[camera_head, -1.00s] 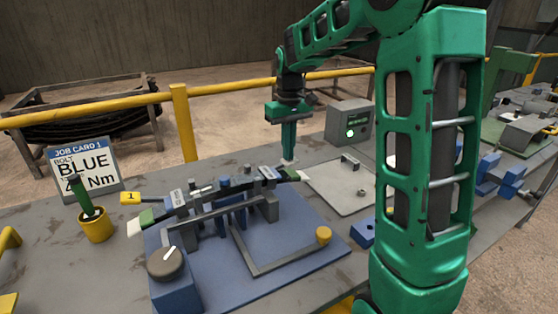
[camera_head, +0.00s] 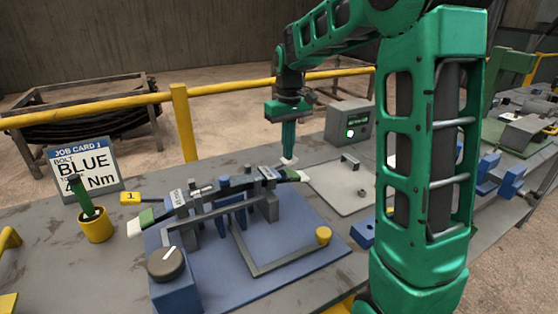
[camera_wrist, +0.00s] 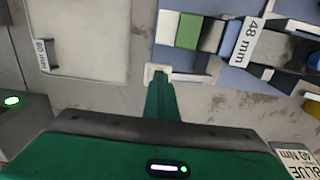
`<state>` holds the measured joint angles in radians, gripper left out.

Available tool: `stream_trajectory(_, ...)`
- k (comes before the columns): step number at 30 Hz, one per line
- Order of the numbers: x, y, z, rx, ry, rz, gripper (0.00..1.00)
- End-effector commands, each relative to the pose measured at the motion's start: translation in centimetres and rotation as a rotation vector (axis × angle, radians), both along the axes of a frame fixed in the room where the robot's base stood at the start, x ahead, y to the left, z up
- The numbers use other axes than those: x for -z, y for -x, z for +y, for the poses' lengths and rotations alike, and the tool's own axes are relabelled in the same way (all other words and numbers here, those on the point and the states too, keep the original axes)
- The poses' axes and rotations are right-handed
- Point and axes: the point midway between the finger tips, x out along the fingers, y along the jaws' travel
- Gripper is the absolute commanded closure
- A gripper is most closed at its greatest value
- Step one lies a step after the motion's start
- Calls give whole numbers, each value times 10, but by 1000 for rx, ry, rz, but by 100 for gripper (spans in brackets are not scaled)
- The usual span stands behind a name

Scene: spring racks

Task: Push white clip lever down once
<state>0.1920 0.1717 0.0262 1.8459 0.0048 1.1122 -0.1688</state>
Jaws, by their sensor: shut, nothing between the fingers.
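A small white piece (camera_wrist: 148,72) lies right at my fingertips in the wrist view. It looks like the white clip lever, and it also shows in the head view (camera_head: 290,161) just behind the rack's right end. My gripper (camera_head: 288,154) is shut and points down at it, with nothing held. In the wrist view my fingertips (camera_wrist: 158,76) overlap the piece. I cannot tell whether they press on it or hover just above. The spring rack (camera_head: 240,203) stands on a blue base, with green-and-white ends at left and right (camera_head: 303,176).
A pale plate (camera_head: 340,188) lies right of my gripper, with a grey box (camera_head: 350,125) behind. A yellow cup (camera_head: 96,226) and job card (camera_head: 84,170) stand left.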

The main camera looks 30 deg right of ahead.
Motion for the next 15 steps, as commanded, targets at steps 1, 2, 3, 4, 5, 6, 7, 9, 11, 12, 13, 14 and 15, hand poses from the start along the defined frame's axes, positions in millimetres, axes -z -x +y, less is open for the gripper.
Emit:
stream_trajectory(1,-4,0,-1,2,1,-1,100)
stream_trajectory(2,-7,-1,-1,2,1,-2,100)
stream_trajectory(3,-11,-1,-1,2,1,-2,100)
stream_trajectory(4,-13,-1,-1,2,1,-1,100)
stream_trajectory(5,-16,-1,-1,2,1,-1,100)
stream_trajectory(6,-19,-1,-1,2,1,-2,100)
stream_trajectory(7,-22,0,-1,2,1,-2,100)
stream_trajectory(9,-28,0,-1,2,1,-1,100)
stream_trajectory(11,-33,-1,-1,2,1,-3,100)
stream_trajectory(12,-36,-1,-1,2,1,-2,100)
stream_trajectory(13,-39,0,-1,2,1,-2,100)
stream_trajectory(14,-42,0,-1,2,1,-2,100)
stream_trajectory(15,-45,-1,-1,2,1,-3,100)
